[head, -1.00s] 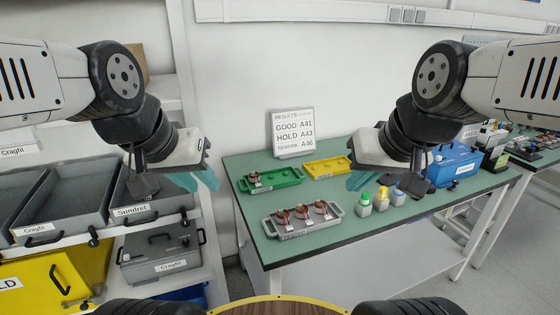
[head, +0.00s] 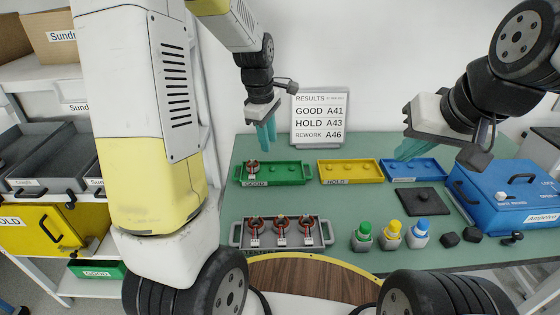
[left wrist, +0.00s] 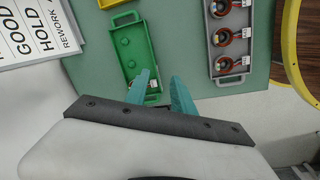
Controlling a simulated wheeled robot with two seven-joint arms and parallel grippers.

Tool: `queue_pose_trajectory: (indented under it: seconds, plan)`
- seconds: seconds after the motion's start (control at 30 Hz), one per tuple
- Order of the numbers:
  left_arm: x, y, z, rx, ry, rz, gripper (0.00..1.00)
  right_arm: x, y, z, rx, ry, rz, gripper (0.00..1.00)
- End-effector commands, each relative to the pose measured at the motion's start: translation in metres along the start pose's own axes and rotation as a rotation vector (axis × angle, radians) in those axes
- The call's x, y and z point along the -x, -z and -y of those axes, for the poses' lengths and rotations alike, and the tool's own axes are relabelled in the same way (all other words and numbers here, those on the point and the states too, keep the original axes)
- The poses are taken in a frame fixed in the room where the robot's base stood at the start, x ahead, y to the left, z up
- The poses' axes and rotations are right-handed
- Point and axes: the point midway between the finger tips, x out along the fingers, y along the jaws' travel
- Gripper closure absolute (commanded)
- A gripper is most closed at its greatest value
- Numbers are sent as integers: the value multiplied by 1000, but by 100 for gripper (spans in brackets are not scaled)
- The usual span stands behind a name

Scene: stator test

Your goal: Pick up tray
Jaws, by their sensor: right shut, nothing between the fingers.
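A grey tray (head: 238,235) marked TESTED holds three copper-coloured stators (head: 280,228) near the table's front edge. It also shows in the left wrist view (left wrist: 212,62). A green tray (head: 297,183) marked GOOD lies behind it with one stator (head: 252,170) at its left end. It shows in the left wrist view (left wrist: 132,60) just beyond my fingers. A yellow HOLD tray (head: 350,180) and a blue tray (head: 425,178) lie to the right. My left gripper (head: 266,138) is open and empty above the green tray. My right gripper (head: 408,150) is shut and empty above the blue tray.
A results sign (head: 319,118) stands at the back. Several small bottles (head: 390,236), a dark plate (head: 421,201) and a blue case (head: 505,195) occupy the table's right side. Shelves with grey bins (head: 50,155) stand at the left. The table (head: 340,208) is clear between the tray rows.

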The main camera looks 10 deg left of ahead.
Motion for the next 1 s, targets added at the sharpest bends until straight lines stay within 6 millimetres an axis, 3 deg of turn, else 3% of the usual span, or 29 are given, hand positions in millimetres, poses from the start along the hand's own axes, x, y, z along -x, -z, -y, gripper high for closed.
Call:
queue_pose_trajectory:
  seconds: [0.03,0.1,0.3,1.0]
  plan:
    - [-21,3,-7,73,34,-7,70,0,0,0,0,0,0,100]
    - [-45,7,-14,180,67,-19,70,0,0,0,0,0,0,100]
    - [-93,14,-25,392,126,-59,70,0,0,0,0,0,0,100]
    - [-178,21,-16,459,143,-74,70,0,0,0,0,0,0,100]
